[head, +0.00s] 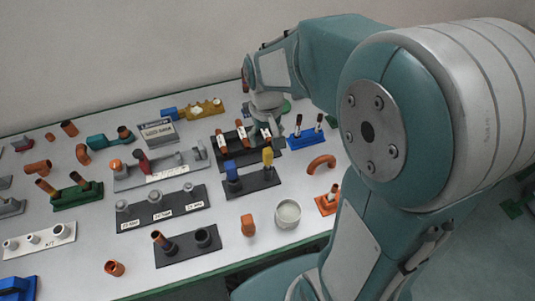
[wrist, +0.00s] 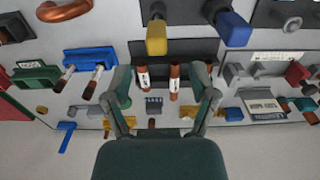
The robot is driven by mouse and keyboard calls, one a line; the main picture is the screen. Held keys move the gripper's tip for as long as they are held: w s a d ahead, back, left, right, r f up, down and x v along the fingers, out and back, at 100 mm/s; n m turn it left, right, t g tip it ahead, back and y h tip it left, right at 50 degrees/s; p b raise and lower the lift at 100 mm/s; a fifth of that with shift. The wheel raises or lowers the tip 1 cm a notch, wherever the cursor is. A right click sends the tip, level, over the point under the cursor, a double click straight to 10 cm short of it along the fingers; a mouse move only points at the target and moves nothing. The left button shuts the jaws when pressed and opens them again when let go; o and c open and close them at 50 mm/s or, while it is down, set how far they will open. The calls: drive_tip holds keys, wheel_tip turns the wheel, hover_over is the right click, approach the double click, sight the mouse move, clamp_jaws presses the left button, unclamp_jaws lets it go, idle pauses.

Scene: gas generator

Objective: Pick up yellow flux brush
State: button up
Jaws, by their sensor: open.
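The yellow flux brush (head: 268,157) stands upright in a dark holder (head: 252,184), beside a blue-handled one (head: 231,170). In the wrist view the yellow brush (wrist: 156,38) is near the top centre, with the blue one (wrist: 234,29) to its right. My gripper (head: 267,126) is above the table, behind the yellow brush in the head view. In the wrist view my gripper (wrist: 163,85) is open and empty. Its fingers frame two brown sticks with white labels (wrist: 143,77), and the yellow brush lies beyond the fingertips, apart from them.
A dark rack (head: 225,152) with labelled sticks stands behind the brush holder. A blue rack (head: 303,136) with two sticks is to the right. A copper elbow (head: 321,163), a round pot (head: 288,213) and an orange piece (head: 248,225) lie nearer. The table is crowded to the left.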

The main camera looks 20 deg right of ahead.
sight(268, 150)
drive_tip(key=f, duration=0.7)
drive_tip(key=shift+d, duration=0.2)
drive_tip(key=shift+c, duration=0.3)
clamp_jaws()
